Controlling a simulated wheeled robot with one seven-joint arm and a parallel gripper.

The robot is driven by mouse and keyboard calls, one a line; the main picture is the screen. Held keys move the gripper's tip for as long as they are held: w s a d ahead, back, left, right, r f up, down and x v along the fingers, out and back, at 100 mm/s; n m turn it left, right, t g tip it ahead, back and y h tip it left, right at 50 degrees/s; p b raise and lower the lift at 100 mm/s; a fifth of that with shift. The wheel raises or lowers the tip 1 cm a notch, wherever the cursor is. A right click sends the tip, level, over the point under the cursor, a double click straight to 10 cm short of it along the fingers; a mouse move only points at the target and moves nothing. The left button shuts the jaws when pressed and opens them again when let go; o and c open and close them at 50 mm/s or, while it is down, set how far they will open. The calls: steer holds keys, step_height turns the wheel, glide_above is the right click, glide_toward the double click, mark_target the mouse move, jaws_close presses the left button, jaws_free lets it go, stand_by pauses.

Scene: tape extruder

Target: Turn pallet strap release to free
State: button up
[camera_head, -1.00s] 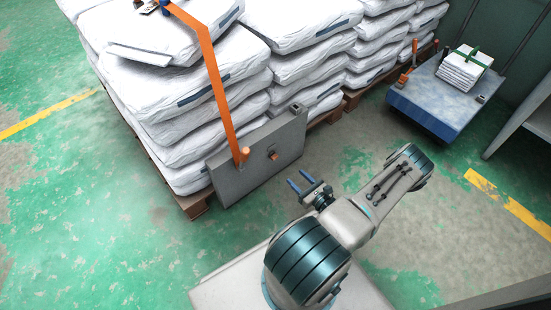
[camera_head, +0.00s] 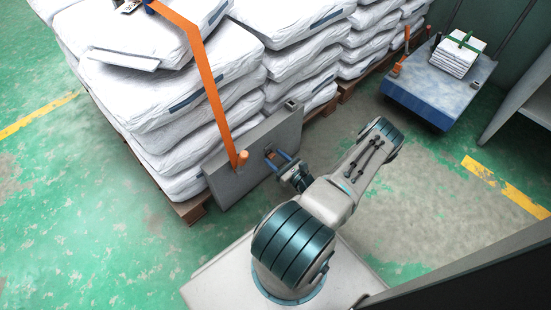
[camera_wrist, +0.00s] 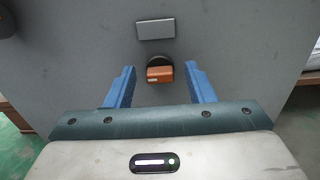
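A grey panel (camera_head: 225,180) stands upright against the pallet of white sacks. An orange strap (camera_head: 205,75) runs over the sacks down to an orange peg (camera_head: 242,158) on the panel. In the wrist view the release, a small orange handle (camera_wrist: 160,74) on a dark round base, sits on the panel (camera_wrist: 90,60) below a blank grey plate (camera_wrist: 156,28). My gripper (camera_wrist: 159,84) is open, its blue fingers on either side of the orange handle with a gap at each side. In the head view my gripper (camera_head: 278,160) is at the panel's face, hiding most of the handle.
Stacked white sacks (camera_head: 215,60) on wooden pallets fill the back. A blue cart (camera_head: 428,90) with a white stack and a green strap stands at the back right. A grey shelf or table (camera_head: 530,85) is at the right edge. Green floor (camera_head: 60,200) is clear at left.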

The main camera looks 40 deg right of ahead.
steer(key=c, duration=1)
steer(key=shift+m, duration=0.3)
steer(key=m, duration=1.1)
steer(key=shift+d+f+b, duration=0.15)
steer(key=shift+f+b, duration=0.05)
steer(key=shift+b, duration=0.15)
steer(key=o, duration=1)
